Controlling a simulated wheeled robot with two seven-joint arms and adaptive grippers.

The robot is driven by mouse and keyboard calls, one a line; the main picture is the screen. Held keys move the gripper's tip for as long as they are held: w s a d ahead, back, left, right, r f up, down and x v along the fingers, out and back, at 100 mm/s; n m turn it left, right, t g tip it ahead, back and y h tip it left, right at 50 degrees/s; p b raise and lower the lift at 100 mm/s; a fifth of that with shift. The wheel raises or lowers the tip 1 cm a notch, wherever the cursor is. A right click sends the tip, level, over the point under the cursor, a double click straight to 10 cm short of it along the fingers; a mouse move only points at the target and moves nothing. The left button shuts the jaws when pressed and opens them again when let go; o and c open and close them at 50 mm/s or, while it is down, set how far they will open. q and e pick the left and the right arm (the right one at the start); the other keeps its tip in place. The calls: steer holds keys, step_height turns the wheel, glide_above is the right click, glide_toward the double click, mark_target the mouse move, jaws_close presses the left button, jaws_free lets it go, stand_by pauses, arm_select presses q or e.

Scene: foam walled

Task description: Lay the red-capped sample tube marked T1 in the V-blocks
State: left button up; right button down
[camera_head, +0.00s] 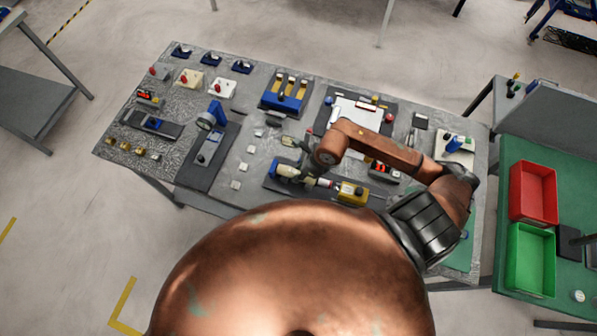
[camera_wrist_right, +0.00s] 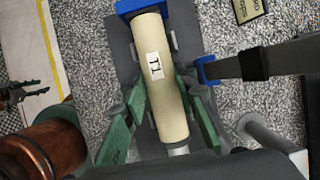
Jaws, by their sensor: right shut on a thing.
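The tube marked T1 (camera_wrist_right: 168,92) is a cream cylinder with a white label, large in the right wrist view. My right gripper (camera_wrist_right: 160,98) has its green fingers on both sides of it and is shut on it. In the head view the tube (camera_head: 288,172) shows small beside my right gripper (camera_head: 308,178), above a dark pad. A blue bracket (camera_wrist_right: 138,6), perhaps one of the V-blocks, is at the tube's upper end. I cannot tell whether the tube rests in it. A red cap cannot be made out in the wrist view. My left gripper is not in view.
A yellow box (camera_head: 353,193) stands just right of the tube. A blue rack (camera_head: 286,94) and a white sheet (camera_head: 357,114) lie farther back. Red (camera_head: 533,191) and green (camera_head: 531,261) bins stand on the right-hand table. Small blocks lie left of the pad.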

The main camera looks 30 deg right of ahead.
steer(key=shift+f+b, duration=0.6)
stand_by(0.4)
steer(key=c, duration=1.5)
jaws_free()
steer(key=shift+o, duration=0.2)
steer(key=shift+r, duration=0.1)
